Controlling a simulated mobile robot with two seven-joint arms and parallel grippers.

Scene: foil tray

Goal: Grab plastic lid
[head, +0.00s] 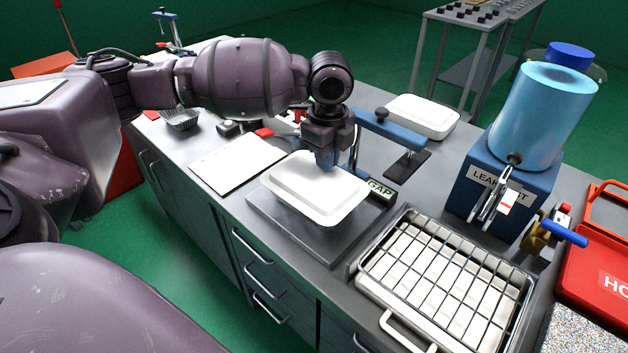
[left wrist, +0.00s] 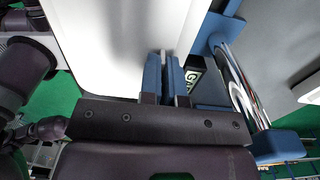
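A white plastic lid (head: 312,190), rectangular with rounded corners and a raised middle, is over a grey metal plate (head: 290,240) on the bench. I cannot tell whether it rests fully on the plate. My left gripper (head: 325,160) points down at the lid's far edge. In the left wrist view, its blue fingers (left wrist: 166,75) are close together, with the rim of the white lid (left wrist: 115,40) between their tips. The fingers hide part of that edge. My right gripper is not in view.
A blue clamp (head: 385,128) stands just beyond the lid, beside a GAP label (head: 381,190). Another white lidded shape (head: 423,116) lies behind. A wire rack (head: 440,285) is at front right, a blue LEAK tester (head: 505,190) at right, a foil tray (head: 182,119) at left.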

